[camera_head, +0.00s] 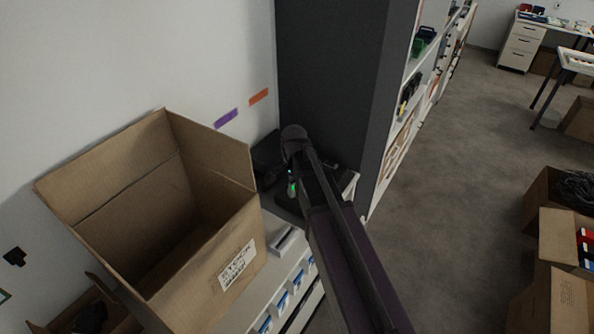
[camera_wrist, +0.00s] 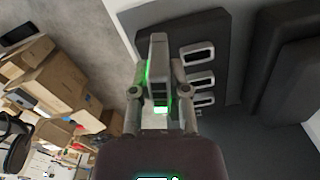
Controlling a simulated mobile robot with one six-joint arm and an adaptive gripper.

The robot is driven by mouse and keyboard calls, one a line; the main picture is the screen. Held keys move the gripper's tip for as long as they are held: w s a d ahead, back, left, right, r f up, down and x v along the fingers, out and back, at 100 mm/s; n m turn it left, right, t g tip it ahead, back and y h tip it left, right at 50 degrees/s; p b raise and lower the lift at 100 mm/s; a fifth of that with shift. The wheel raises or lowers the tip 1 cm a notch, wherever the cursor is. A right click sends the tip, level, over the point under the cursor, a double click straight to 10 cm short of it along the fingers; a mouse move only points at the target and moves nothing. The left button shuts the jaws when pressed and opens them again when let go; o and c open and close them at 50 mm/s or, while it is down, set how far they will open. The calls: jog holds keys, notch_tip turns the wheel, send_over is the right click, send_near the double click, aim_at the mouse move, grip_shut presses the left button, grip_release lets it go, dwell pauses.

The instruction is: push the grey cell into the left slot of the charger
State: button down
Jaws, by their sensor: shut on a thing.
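The grey cell (camera_wrist: 157,62) is held upright in the wrist view between the two fingers of my gripper (camera_wrist: 158,92), which is shut on it. Green light glows along its lower end and left side. The dark charger (camera_wrist: 180,26) is behind and right of the cell. Several pale-rimmed slots show on it in a column right of the cell; the cell hides part of its face. I cannot tell whether the cell touches the charger. In the head view, my gripper (camera_head: 293,188) is mostly hidden by my arm, with a green glow, over the dark charger (camera_head: 283,205).
A large open carton (camera_head: 205,290) stands left of my arm, close to the white cabinet top (camera_head: 268,270). A pale box lies on that top. A dark shelf side (camera_head: 330,80) rises behind. Open floor (camera_head: 450,150) lies to the right, with cartons at the edge.

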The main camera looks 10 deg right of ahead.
jog(key=w+d+f+m+b, duration=0.1)
jog(key=w+d+m, duration=0.1)
jog(key=w+m, duration=0.6)
jog(key=m, duration=0.7)
jog(key=shift+w+f, duration=0.3)
jog(key=shift+f, duration=0.05)
jog(key=shift+f+b, duration=0.1)
jog(key=shift+b, duration=0.3)
jog(key=shift+f+b, duration=2.65)
jog(key=shift+f+b, duration=1)
dwell(1.0)
jog(key=c, duration=0.5)
grip_release()
jog(key=shift+c, duration=0.2)
